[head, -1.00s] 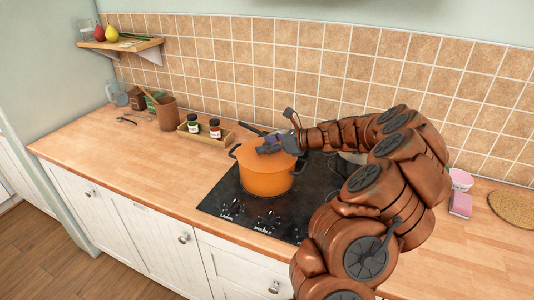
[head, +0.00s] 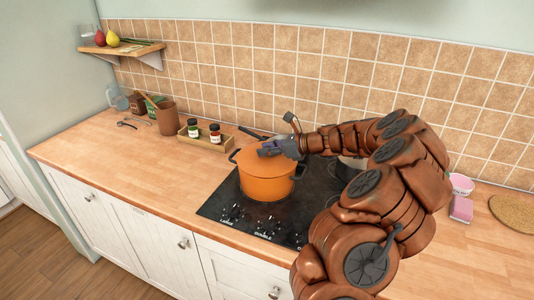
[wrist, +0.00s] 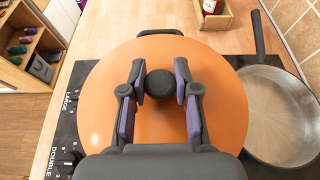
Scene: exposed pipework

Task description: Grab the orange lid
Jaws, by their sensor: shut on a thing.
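The orange lid (wrist: 105,85) fills the middle of the wrist view, with a round black knob (wrist: 161,84) at its centre. In the head view the lid (head: 249,153) rests on the orange pot (head: 266,186) on the stove. My gripper (wrist: 161,88) has its purple-padded fingers on both sides of the knob, shut on it. In the head view my gripper (head: 268,149) is over the top of the pot, and its fingers hide the knob.
A steel pan (wrist: 280,115) sits close to the right of the lid on the black stove (head: 222,208). A wooden tray (head: 204,141) with small jars stands behind left. The counter (head: 130,170) left of the stove is clear.

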